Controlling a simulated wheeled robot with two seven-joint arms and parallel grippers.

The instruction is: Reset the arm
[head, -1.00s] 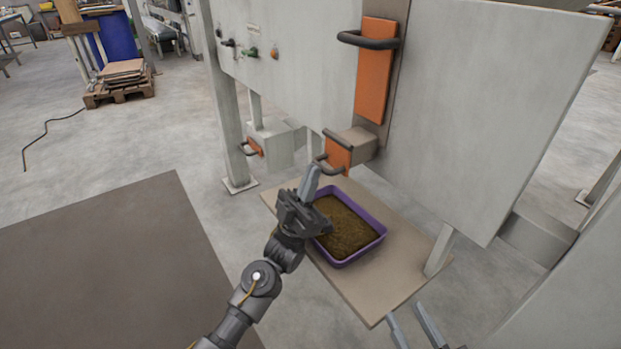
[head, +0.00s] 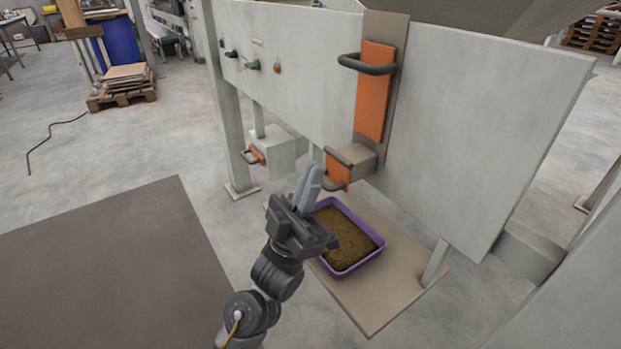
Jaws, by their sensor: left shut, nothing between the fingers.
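My left arm reaches in from the bottom of the head view. Its gripper (head: 308,184) is shut and empty, with the fingers pointing up. In the picture it overlaps the left edge of the purple tray and lies just left of the lower orange gate's handle; I cannot tell whether it touches either. The purple tray (head: 352,270) is filled with brown pellets and sits on a tan shelf (head: 375,312) below the machine. My right gripper is not in view.
The grey machine panel (head: 470,130) carries an upper orange plate (head: 375,95) with a dark handle and a lower orange gate (head: 338,170). Small knobs (head: 252,65) sit at its left. A brown table top (head: 110,265) lies at left. Open floor (head: 120,140) lies beyond it.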

